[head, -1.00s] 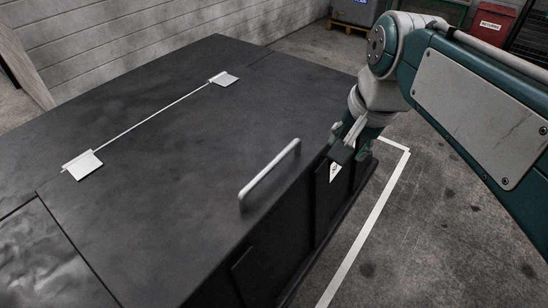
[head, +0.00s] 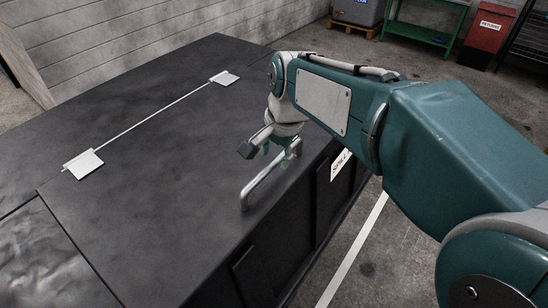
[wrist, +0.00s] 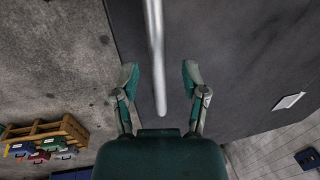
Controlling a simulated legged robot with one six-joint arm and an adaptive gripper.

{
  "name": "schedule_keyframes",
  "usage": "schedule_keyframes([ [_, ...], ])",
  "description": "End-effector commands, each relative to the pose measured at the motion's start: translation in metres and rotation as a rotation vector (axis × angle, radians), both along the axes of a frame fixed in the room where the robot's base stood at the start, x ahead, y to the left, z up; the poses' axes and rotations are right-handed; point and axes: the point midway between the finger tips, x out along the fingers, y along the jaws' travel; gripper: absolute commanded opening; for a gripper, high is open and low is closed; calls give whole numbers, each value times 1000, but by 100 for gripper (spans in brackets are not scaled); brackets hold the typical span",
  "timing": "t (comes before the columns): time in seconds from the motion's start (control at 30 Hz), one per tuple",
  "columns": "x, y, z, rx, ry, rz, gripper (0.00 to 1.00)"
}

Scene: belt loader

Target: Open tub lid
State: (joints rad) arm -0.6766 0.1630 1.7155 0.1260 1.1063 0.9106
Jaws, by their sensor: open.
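The black tub lid (head: 150,165) lies flat and closed, with two pale hinges along a seam at its back. A grey bar handle (head: 262,183) stands on the lid near the front edge. My gripper (head: 270,152) is open and empty over the far end of the handle, with one finger to each side. In the wrist view the handle (wrist: 155,50) runs between the two open fingers of my gripper (wrist: 160,78). I cannot tell whether the fingers are low enough to flank the bar fully. My gripper partly hides the handle's far end.
The tub's dark front wall (head: 270,255) drops to the concrete floor, where a white line (head: 355,245) runs. A red bin (head: 487,35) and a green table (head: 425,30) stand far behind. A block wall (head: 150,40) is at the back left.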

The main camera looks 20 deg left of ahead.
Motion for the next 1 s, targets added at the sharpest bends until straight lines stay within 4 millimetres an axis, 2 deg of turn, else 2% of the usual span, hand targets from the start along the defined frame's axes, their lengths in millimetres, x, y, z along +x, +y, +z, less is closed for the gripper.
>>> schedule_keyframes([
  [0.17, 1, 1, -14, 2, -1, 0, 57],
  [0.43, 1, 2, -15, 2, -1, 0, 57],
  [0.47, 1, 2, -15, 2, -1, 0, 48],
  [0.5, 1, 2, -15, 2, -1, 0, 30],
  [0.57, 1, 2, -15, 2, -1, 0, 3],
  [0.6, 1, 2, -15, 2, -1, 0, 0],
  [0.87, 1, 3, -14, 2, -1, 0, 0],
  [1.0, 2, 5, -4, 4, -3, 0, 0],
])
